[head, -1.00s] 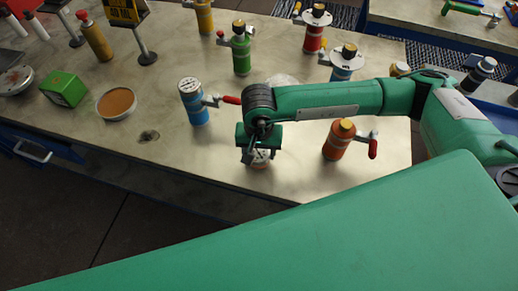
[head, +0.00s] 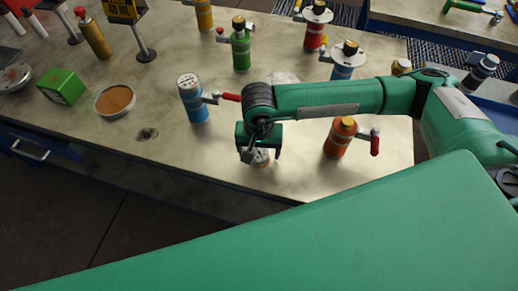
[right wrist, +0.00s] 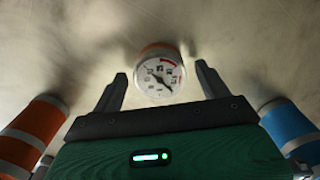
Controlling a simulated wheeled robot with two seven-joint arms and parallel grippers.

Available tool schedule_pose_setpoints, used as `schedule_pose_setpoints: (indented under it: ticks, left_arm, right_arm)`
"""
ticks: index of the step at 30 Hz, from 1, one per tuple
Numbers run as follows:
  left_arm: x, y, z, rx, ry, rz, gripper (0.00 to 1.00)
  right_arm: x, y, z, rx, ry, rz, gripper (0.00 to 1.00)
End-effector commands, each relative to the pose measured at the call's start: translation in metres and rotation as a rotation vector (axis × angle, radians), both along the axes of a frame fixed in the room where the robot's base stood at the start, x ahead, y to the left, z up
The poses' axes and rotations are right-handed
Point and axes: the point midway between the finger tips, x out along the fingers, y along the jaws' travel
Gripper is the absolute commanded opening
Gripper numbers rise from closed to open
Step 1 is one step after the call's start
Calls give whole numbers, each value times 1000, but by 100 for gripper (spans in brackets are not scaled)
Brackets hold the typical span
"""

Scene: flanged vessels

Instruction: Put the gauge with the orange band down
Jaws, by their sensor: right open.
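The gauge with the orange band (right wrist: 159,76) shows in the right wrist view, its white dial facing the camera and a strip of orange behind it. In the head view the gauge (head: 262,158) is partly hidden under my right gripper (head: 258,150), near the bench's front edge. It appears to stand on the bench (head: 215,165). In the right wrist view my right gripper (right wrist: 161,70) is open, one finger on each side of the gauge, with gaps visible. My left gripper is not in view.
An orange vessel (head: 338,141) with a red-handled valve stands right of the gauge; a blue vessel (head: 193,103) stands to the left. Green (head: 241,50) and red (head: 314,32) vessels stand farther back. A green box (head: 63,86) and round dish (head: 116,100) are at left.

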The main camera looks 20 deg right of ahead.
Motion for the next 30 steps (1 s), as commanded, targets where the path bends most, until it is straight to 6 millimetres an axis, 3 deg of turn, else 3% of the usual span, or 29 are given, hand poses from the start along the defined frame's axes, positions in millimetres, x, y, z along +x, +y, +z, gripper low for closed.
schedule_pose_setpoints:
  ticks: [8,11,21,30]
  left_arm:
    - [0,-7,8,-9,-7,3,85]
    - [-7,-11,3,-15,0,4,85]
    - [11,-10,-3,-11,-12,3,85]
    - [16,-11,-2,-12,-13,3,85]
  right_arm:
    - [0,0,8,0,1,0,77]
    - [1,1,16,2,-3,1,77]
    - [1,1,93,2,-4,1,77]
    - [0,0,126,0,0,1,77]
